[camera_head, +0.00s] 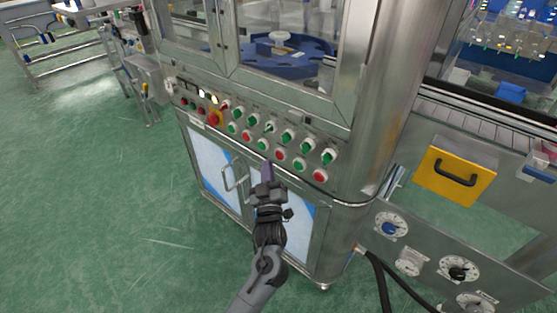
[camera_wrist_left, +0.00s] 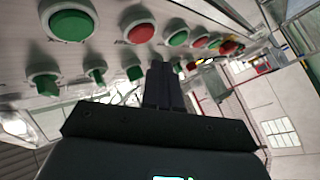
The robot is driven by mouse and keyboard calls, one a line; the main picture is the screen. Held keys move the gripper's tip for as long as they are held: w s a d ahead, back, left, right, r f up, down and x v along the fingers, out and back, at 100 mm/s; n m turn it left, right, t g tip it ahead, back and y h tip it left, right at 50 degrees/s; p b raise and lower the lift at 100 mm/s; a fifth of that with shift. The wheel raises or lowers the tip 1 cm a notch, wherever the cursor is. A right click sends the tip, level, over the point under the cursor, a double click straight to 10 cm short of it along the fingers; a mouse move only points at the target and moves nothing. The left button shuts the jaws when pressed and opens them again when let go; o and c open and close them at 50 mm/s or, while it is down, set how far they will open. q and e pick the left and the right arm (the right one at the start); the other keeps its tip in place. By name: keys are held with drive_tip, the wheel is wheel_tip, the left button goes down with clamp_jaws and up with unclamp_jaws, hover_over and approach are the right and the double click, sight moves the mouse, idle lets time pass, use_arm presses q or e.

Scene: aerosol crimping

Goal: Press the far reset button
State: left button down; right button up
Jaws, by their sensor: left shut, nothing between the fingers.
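The machine's sloped control panel (camera_head: 300,180) carries two rows of buttons and knobs in the head view. The nearer row alternates green and red push buttons, among them a green button (camera_head: 262,144) and a red button (camera_head: 280,155). Green knobs (camera_head: 288,136) line the row behind. Labels are too small to read, so I cannot tell which is the far reset button. My left gripper (camera_head: 266,168) is shut and empty, its tips just below the nearer row. In the left wrist view, the closed fingers (camera_wrist_left: 163,78) point towards the rows; contact cannot be told. My right gripper is not in view.
A red emergency-stop button (camera_head: 213,118) sits at the panel's left. A door handle (camera_head: 229,178) sticks out of the cabinet below. A thick steel post (camera_head: 368,125) stands right of the panel, and a yellow drawer front (camera_head: 452,176) beyond it. Open green floor lies left.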

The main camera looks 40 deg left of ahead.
use_arm(q)
drive_tip(key=shift+w, duration=0.8)
idle(0.4)
idle(0.9)
drive_tip(key=shift+w+d, duration=0.1)
drive_tip(key=shift+w, duration=0.3)
idle(0.3)
drive_tip(key=shift+w, duration=0.4)
idle(0.6)
idle(0.4)
drive_tip(key=shift+s+p, duration=0.55)
drive_tip(key=shift+s, duration=0.3)
